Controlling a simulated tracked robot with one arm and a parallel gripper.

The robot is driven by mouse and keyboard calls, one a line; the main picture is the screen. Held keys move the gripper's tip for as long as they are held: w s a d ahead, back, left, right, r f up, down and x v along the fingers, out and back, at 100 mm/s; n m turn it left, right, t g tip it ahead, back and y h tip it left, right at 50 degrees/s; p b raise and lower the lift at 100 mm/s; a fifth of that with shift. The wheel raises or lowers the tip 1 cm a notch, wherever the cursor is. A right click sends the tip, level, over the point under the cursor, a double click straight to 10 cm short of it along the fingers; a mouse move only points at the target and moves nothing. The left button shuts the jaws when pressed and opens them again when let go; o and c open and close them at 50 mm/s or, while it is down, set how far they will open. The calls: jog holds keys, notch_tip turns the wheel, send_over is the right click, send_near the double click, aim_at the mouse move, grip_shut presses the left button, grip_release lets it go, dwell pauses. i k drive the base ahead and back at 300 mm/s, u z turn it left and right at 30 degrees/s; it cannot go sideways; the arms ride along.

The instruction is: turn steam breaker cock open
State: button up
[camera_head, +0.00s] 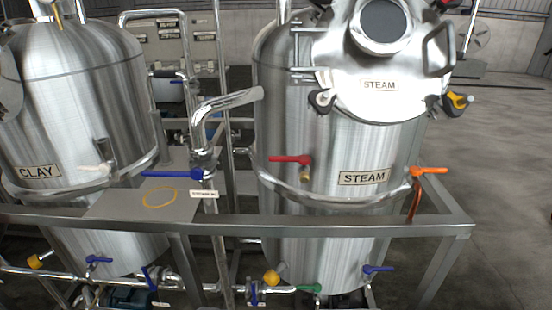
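The steam tank (340,235) is a tall steel vessel right of centre with a plate reading STEAM (364,177). A blue lever handle (172,174) lies horizontally on a vertical pipe left of this tank, pointing left. A small white label (203,194) sits just under its pivot, its text too small to read surely. A red lever (288,159) lies horizontally on the tank's front. An orange lever (428,170) points right at the tank's right side. I cannot tell for sure which one is the steam breaker cock. My gripper is not in view.
A clay tank (85,110) stands at the left. A grey metal rail (330,229) crosses in front of both tanks. Pipes with several blue levers and a green lever (307,288) run low behind it. Open concrete floor (510,190) lies at the right.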

aim_at(285, 159)
jog(key=u, duration=0.05)
jog(key=i, duration=1)
jog(key=z, duration=0.05)
